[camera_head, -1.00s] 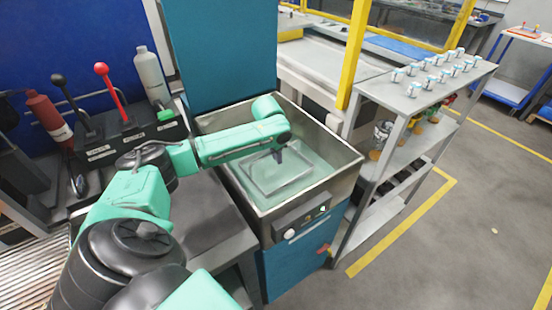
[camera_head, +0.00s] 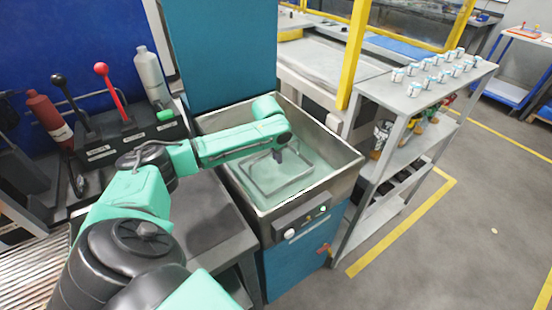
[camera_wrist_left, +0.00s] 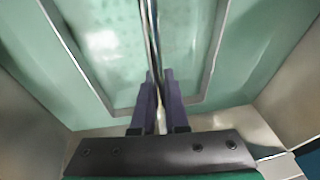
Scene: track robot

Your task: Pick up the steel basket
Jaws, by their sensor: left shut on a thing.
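The steel basket (camera_head: 252,187) is a shallow rectangular metal frame inside the open steel tank (camera_head: 352,163), over or in pale green liquid. How far it stands above the liquid is hard to tell. My left gripper (camera_head: 279,157) reaches down into the tank above the middle of the basket. In the left wrist view the fingers (camera_wrist_left: 160,90) are closed on a thin metal bar, the basket's handle (camera_wrist_left: 150,35), with the basket rim (camera_wrist_left: 78,55) below on both sides. My right gripper is not in view.
The tank walls enclose the basket closely, with a teal panel (camera_head: 222,45) behind. A metal shelf (camera_head: 425,85) with several small cups stands to the right. A lever box (camera_head: 125,135) and grey bottle (camera_head: 150,75) are at left. The floor at right is open.

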